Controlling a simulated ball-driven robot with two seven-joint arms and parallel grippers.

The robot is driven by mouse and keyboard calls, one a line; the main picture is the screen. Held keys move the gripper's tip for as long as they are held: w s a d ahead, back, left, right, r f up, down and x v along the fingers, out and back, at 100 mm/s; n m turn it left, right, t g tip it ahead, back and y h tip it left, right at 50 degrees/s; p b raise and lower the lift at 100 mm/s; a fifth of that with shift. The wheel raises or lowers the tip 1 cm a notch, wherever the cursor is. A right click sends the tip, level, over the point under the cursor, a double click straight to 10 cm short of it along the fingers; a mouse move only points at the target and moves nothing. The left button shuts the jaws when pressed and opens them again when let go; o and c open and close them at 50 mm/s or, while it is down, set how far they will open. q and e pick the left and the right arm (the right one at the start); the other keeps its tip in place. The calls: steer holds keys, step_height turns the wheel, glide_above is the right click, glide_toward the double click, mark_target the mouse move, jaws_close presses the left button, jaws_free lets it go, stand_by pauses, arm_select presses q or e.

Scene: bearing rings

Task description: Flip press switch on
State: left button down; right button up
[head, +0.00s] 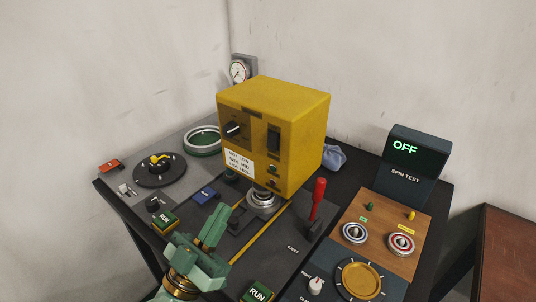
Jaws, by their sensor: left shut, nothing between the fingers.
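The yellow press box (258,98) stands in the middle of the bench. Its front face carries a tall dark switch (273,140) at the right and a black knob (232,129) at the left; I cannot tell the switch's position. A white label (239,163) is below the knob. My left gripper (220,219) is green, shut and empty. It is in front of and below the press, apart from the switch. My right gripper is out of view.
A red-handled lever (317,196) stands right of the press. A dark display (405,150) reads OFF above the SPIN TEST label. Green RUN buttons (165,221) and a round black turntable (160,175) are on the bench. A wooden board (378,214) holds two rings.

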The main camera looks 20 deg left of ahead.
arm_select(q)
glide_toward(271, 142)
step_height(271, 142, up, 4)
steer(key=w, duration=0.1)
steer(key=w+d+b, duration=0.1)
steer(key=w, duration=0.1)
steer(key=shift+w+d+f, duration=0.2)
steer(key=shift+f, duration=0.05)
steer(key=shift+w+d+b, duration=0.15)
steer(key=shift+w+b, duration=0.2)
steer(key=shift+w, duration=0.1)
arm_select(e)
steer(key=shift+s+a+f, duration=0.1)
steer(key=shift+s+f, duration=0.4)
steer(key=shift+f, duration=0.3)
